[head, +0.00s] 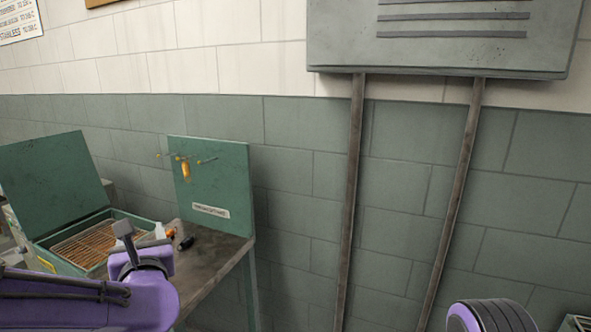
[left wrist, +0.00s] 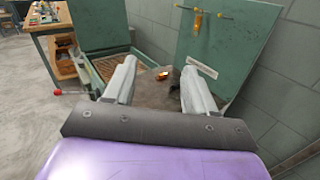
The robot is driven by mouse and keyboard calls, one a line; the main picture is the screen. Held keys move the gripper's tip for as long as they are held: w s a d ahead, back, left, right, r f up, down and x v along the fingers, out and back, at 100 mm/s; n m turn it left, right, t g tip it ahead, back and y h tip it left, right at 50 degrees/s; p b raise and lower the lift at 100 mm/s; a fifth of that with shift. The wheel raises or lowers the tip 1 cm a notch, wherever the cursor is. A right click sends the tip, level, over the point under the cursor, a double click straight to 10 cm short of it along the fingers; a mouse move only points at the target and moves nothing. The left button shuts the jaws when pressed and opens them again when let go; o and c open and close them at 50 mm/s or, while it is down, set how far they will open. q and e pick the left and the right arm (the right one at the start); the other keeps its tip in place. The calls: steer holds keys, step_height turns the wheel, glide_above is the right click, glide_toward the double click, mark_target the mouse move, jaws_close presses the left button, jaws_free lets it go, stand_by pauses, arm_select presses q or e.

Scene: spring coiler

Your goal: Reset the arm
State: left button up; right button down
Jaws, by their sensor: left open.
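My left arm comes in from the lower left in the head view. In the left wrist view my left gripper (left wrist: 158,88) is open, its two pale fingers wide apart with nothing between them. It points toward a bench top (head: 215,258) with a green back panel (head: 228,175). At lower right in the head view a purple and dark rounded part of my own body shows. My right gripper is not in view.
An open green box (head: 125,222) with a coppery grid inside stands left of the bench top. A small orange item (left wrist: 163,75) lies on the bench. A yellow-orange tool (head: 185,170) hangs on the panel. A grey wall cabinet (head: 440,58) with two pipes is at right.

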arm_select(q)
steer(key=s+d+f+m+g+h, duration=0.1)
steer(key=s+f+m+g+h, duration=0.2)
steer(key=f+m, duration=1.15)
steer(key=s+f+m+g+h, duration=0.2)
steer(key=s+f+m, duration=0.2)
steer(key=f+m, duration=1.1)
steer(key=s+a+f+m+g, duration=0.1)
steer(key=s+f+m+g, duration=0.1)
steer(key=s+f, duration=0.7)
steer(key=s+a+f+m+g, duration=0.1)
steer(key=s+f+g, duration=0.4)
steer(key=s+f, duration=0.5)
steer(key=s+m, duration=0.1)
steer(key=s, duration=0.4)
steer(key=shift+s+g+h, duration=0.15)
steer(key=shift+g+h, duration=0.15)
steer(key=shift+m, duration=0.25)
